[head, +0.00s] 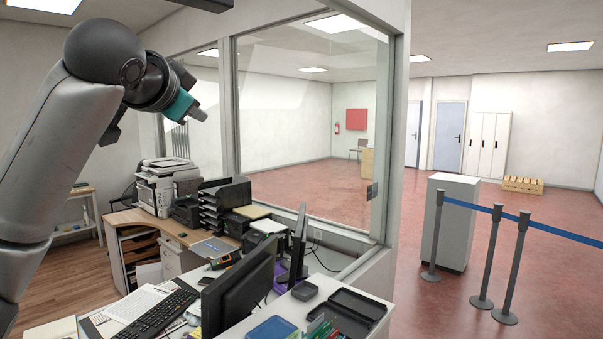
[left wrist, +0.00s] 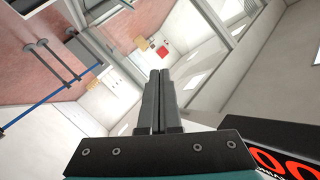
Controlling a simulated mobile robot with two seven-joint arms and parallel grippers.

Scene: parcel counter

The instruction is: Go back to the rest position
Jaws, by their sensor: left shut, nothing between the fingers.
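My left arm comes in from the left in the head view, raised high above the counter. My left gripper (head: 202,114) is in the air in front of the glass partition and touches nothing that I can see. In the left wrist view its two fingers (left wrist: 160,75) are together, with nothing between them. My right gripper is in neither view.
Below is a cluttered desk with a monitor (head: 238,292), a keyboard (head: 157,316) and a black tray (head: 352,308). A printer (head: 168,185) and stacked trays (head: 222,200) stand behind. The glass partition (head: 305,120) rises beyond. Barrier posts (head: 511,270) stand on the open red floor at right.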

